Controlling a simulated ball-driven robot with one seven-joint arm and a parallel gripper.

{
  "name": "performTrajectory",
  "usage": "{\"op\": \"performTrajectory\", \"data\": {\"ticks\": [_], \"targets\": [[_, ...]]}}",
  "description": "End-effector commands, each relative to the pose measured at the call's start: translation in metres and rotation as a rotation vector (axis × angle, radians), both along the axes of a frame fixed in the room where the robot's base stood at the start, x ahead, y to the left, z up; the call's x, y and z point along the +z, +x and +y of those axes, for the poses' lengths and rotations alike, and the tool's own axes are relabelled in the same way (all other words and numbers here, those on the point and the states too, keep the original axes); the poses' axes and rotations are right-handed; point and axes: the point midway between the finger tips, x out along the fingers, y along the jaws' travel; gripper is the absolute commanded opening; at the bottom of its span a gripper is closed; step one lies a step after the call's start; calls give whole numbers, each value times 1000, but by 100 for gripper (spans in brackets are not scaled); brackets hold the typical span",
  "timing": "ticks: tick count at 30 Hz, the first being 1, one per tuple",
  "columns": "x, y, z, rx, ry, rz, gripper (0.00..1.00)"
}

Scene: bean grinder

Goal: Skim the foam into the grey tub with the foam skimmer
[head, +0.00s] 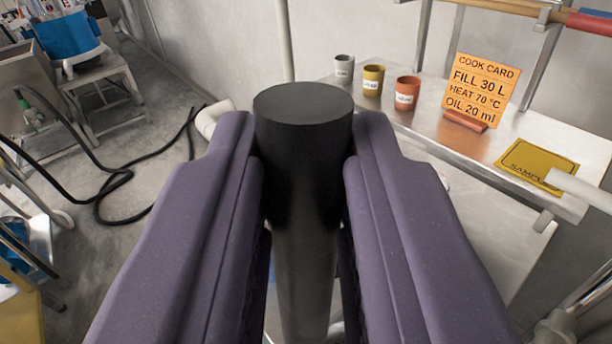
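My gripper (302,150) has two purple fingers, one on each side of a thick black cylindrical handle (303,108), and is shut on it. The handle's flat round end faces me, and its shaft runs down between the fingers, turning greyer lower in the view. The handle may be the foam skimmer's, but its far end is hidden, so I cannot tell for sure. I cannot make out the foam or the grey tub in this view.
A steel table (440,133) at right bears a grey cup (344,67), a yellow cup (373,80), an orange-red cup (406,93), an orange cook card (481,88) and a yellow sample mat (535,163). A black hose (125,178) lies on the floor at left, below a blue container (70,38).

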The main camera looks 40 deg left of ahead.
Motion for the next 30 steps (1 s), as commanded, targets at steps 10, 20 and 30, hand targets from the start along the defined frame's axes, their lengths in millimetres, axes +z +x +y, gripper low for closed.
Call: {"op": "performTrajectory", "data": {"ticks": [10, 20, 30], "targets": [[-2, -23, 7, 0, -22, -73, 0], [26, -25, 7, 0, -23, -80, 0], [51, -24, 7, 1, -22, -79, 0]]}}
